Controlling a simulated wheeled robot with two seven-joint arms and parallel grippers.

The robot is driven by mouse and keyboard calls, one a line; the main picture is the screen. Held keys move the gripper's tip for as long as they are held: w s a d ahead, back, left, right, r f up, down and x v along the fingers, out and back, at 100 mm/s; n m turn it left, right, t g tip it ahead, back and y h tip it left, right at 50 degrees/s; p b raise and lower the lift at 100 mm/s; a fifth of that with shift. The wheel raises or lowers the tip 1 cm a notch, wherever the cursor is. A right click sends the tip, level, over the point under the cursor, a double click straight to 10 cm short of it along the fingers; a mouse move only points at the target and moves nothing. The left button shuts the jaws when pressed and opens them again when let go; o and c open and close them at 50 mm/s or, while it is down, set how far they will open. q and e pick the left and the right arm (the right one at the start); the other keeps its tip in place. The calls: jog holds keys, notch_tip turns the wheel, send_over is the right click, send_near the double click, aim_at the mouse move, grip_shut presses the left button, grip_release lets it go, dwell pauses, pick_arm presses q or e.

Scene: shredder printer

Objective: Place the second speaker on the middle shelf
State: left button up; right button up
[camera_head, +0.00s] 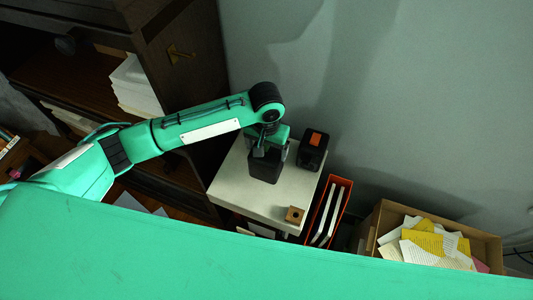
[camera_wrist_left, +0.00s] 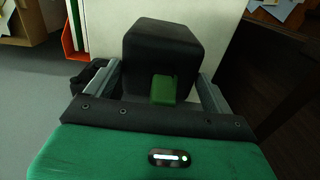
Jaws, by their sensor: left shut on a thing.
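My left gripper (camera_head: 268,147) is over the white-topped stand and shut on a dark, box-shaped speaker (camera_head: 264,167). In the left wrist view the speaker (camera_wrist_left: 175,45) sits between the two grey fingers of the gripper (camera_wrist_left: 160,82), with the pale top behind it. I cannot tell whether the speaker touches the top. A dark wooden cabinet (camera_head: 160,50) with open shelves (camera_head: 75,78) stands at the left, partly hidden by my left arm. My right gripper is not in view.
A red-orange file holder (camera_head: 331,207) and a cardboard box of papers (camera_head: 440,240) stand to the right. A paper stack (camera_head: 137,85) occupies a cabinet shelf.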

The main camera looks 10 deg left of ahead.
pick_arm(q)
jog(key=shift+f+p, duration=0.45)
jog(key=shift+f, duration=1.95)
jog(key=o, duration=1.3)
jog(key=shift+f, duration=0.15)
jog(key=shift+c, duration=0.2)
jog(key=shift+o, duration=1.1)
